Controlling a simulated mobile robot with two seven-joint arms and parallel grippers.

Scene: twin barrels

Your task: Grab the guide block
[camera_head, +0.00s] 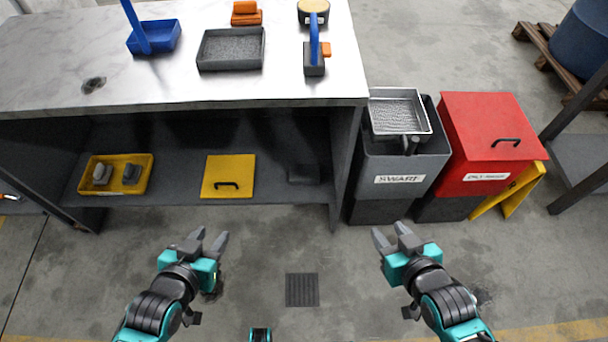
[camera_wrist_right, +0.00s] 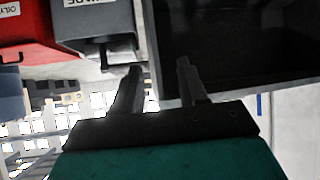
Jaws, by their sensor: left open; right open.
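I cannot tell for certain which object is the guide block. An orange stepped block (camera_head: 246,13) sits at the back of the metal bench top (camera_head: 150,85). A smaller orange piece (camera_head: 326,49) shows beside a dark grey block with a blue handle (camera_head: 314,68) near the bench's right end. My left gripper (camera_head: 210,238) is open and empty in front of the bench, below its top. My right gripper (camera_head: 389,231) is open and empty in front of the swarf bin; its fingers also show in the right wrist view (camera_wrist_right: 158,70).
The bench top holds a blue dustpan (camera_head: 165,36) and a grey tray (camera_head: 204,60). The lower shelf has a yellow tray (camera_head: 117,188), a yellow lid (camera_head: 228,170) and a dark block (camera_head: 304,175). A grey swarf bin (camera_head: 400,165) and red bin (camera_head: 490,130) stand right.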

